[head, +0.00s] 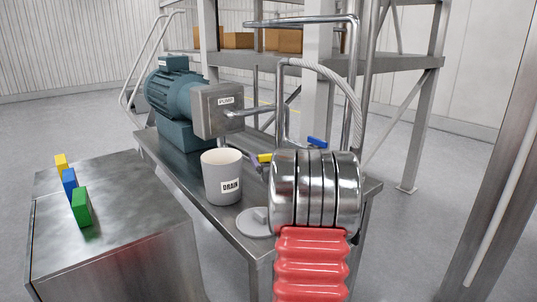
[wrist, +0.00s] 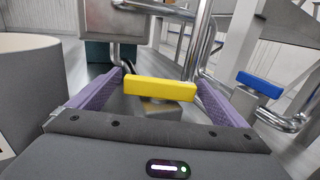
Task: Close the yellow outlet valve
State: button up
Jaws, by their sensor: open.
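The yellow outlet valve handle (wrist: 160,91) is a flat bar on a grey stem, lying crosswise between the two purple fingers of my gripper (wrist: 159,76) in the wrist view. The fingers are open, one at each end of the bar. The right end is very close to the right finger; I cannot tell if they touch. In the head view the yellow handle (head: 265,157) shows only in part, left of my arm, which hides most of my gripper.
A blue valve handle (wrist: 260,84) on bent chrome pipe stands right of my gripper. The white DRAIN cup (head: 222,176) is close on the left, on the metal table (head: 184,150). The pump (head: 217,109) stands behind. A steel cabinet (head: 120,225) carries coloured blocks (head: 70,182).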

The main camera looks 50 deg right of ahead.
jog(key=shift+x, duration=1.85)
jog(key=c, duration=1)
